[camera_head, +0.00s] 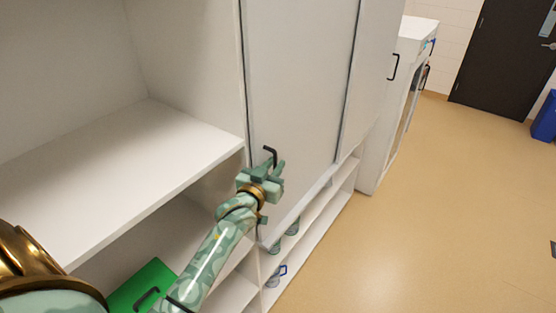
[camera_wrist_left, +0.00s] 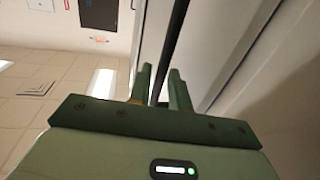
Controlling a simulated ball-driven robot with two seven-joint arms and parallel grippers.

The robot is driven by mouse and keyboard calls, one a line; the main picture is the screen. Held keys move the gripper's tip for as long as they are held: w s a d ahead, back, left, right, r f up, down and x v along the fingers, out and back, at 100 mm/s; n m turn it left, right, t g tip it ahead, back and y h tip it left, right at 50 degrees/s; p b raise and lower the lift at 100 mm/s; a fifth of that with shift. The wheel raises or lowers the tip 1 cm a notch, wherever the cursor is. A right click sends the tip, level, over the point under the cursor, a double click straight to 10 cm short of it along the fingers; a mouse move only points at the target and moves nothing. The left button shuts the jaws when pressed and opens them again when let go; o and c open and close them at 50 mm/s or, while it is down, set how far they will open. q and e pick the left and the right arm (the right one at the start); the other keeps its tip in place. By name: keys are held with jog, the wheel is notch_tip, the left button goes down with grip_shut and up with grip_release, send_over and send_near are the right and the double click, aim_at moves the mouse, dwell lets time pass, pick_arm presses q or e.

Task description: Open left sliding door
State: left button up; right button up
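The left sliding door (camera_head: 298,80) is a tall pale panel of the white cabinet, right of an open shelf bay. Its dark handle (camera_head: 270,151) is near the lower left of the panel. My left gripper (camera_head: 275,167) is at this handle, its green fingers on either side of it. In the left wrist view the dark handle bar (camera_wrist_left: 172,45) runs between the two close fingertips (camera_wrist_left: 160,80), and the gripper looks shut on it. The fingers hide the lower part of the handle. My right gripper is not in view.
A white shelf (camera_head: 130,150) and a green box (camera_head: 142,287) are in the open bay. Another door panel with a dark handle (camera_head: 393,67) is to the right. Low shelves hold glassware (camera_head: 276,276). Open floor (camera_head: 450,190) lies to the right.

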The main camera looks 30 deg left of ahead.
pick_arm(q)
jog(key=shift+w+a, duration=0.15)
jog(key=shift+w, duration=1.25)
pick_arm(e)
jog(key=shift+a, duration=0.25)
pick_arm(q)
grip_shut()
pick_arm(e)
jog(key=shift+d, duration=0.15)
